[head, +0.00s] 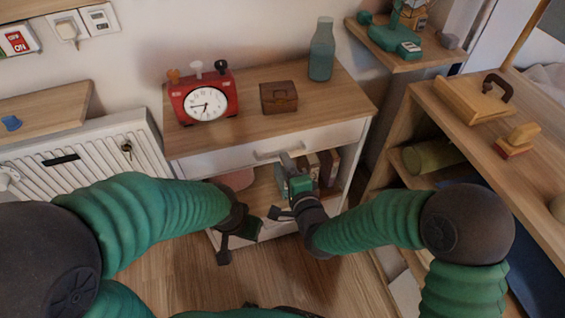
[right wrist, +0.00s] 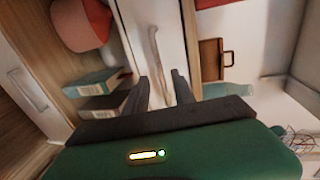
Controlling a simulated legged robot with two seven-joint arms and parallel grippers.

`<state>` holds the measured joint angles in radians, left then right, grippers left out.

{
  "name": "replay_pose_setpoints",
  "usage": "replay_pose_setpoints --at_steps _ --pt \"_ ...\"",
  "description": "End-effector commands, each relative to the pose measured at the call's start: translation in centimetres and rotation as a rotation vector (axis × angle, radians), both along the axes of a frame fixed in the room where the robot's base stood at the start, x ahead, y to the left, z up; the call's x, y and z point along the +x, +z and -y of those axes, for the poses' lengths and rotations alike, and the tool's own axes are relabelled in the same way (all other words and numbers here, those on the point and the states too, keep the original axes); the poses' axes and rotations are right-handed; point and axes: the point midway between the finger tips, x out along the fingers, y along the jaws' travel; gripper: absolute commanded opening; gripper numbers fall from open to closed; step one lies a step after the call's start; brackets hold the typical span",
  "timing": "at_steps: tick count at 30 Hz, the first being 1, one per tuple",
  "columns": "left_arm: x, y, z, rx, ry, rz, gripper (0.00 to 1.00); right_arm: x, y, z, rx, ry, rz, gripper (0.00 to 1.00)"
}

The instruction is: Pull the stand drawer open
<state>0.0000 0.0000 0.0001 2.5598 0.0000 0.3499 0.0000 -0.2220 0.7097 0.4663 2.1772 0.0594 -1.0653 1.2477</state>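The wooden-topped stand (head: 335,95) has a white drawer front (head: 340,137) that looks shut, with a pale bar handle (head: 280,149). In the right wrist view, the handle (right wrist: 154,45) runs up the white drawer front (right wrist: 172,30). My right gripper (head: 287,163) is at the drawer front, just below the handle in the head view. Its two dark fingers (right wrist: 164,82) are apart, with the handle just ahead of the gap; contact cannot be told. My left gripper (head: 250,238) hangs low in front of the stand, apart from the drawer; its finger opening is unclear.
A red alarm clock (head: 206,103), a brown box (head: 279,97) and a glass bottle (head: 321,50) stand on top. Books (head: 327,168) sit on the open shelf below. A radiator (head: 110,150) is left, a wooden shelf unit (head: 440,115) right. Floor in front is clear.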

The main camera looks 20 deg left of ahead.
Motion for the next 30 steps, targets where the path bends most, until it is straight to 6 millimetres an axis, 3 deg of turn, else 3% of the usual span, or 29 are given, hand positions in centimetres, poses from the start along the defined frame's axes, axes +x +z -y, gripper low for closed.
replay_pose_setpoints --at_steps 6,15,22,30 --pt "0.0 -1.1 0.0 0.000 0.000 0.000 0.00 2.8 -0.9 -1.9 0.000 0.000 0.000 0.31" --pt "0.0 -1.1 0.0 0.000 0.000 0.000 0.00 3.1 -0.8 -2.2 -0.002 0.000 -0.001 0.31" --pt "0.0 -1.1 0.0 0.000 0.000 0.000 0.00 3.1 -0.8 -2.1 -0.001 0.000 0.000 0.02" --pt "0.0 -1.1 0.0 0.000 0.000 0.000 0.00 3.1 -0.9 -2.1 -0.002 0.000 -0.002 0.00"
